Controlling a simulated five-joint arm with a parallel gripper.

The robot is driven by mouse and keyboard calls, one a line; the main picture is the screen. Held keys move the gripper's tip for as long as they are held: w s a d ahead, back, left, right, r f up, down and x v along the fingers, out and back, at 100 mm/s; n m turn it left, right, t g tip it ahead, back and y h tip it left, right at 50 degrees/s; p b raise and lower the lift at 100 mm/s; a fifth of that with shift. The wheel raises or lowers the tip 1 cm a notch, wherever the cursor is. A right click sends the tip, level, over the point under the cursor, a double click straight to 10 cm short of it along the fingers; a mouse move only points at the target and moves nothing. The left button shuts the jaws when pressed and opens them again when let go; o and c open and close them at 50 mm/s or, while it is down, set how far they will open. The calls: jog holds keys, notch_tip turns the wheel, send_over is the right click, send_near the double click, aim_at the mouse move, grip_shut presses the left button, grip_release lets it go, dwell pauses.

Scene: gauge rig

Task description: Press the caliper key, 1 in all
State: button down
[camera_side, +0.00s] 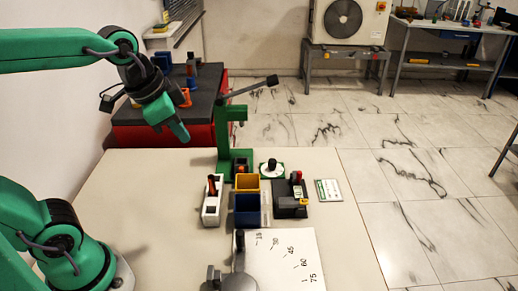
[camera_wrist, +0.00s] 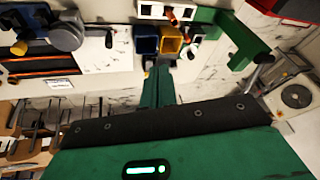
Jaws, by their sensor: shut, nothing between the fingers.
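No part is labelled as the caliper key, so I cannot tell for certain which it is. A black device (camera_side: 290,207) with a red-topped black post and a small yellow part sits right of the bins on the pale table. A white holder (camera_side: 212,208) with a red-and-black upright piece stands left of the bins. My gripper (camera_side: 182,134) hangs in the air, left of the green stand, clear of the table objects. It is shut and empty. In the wrist view my gripper (camera_wrist: 159,68) points toward the bins, and the device is not clearly identifiable.
A green stand (camera_side: 224,140) with a black lever rises behind the yellow bin (camera_side: 246,183) and blue bin (camera_side: 247,211). A black-knobbed dial (camera_side: 281,170), a card (camera_side: 328,190) and a numbered angle plate (camera_side: 282,265) are nearby. The table's left part (camera_side: 150,205) is clear.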

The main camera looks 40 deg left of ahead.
jog(key=w+d+r+m+g, duration=0.1)
jog(key=w+d+m, duration=0.2)
jog(key=w+m, duration=0.35)
jog(key=m+g, duration=0.4)
jog(key=m, duration=1.2)
send_over(304, 201)
notch_tip(304, 201, down, 9)
jog(key=shift+r+n, duration=0.2)
jog(key=shift+n, duration=0.05)
jog(key=shift+f, duration=0.15)
notch_tip(304, 201, down, 14)
jog(key=shift+r, duration=0.1)
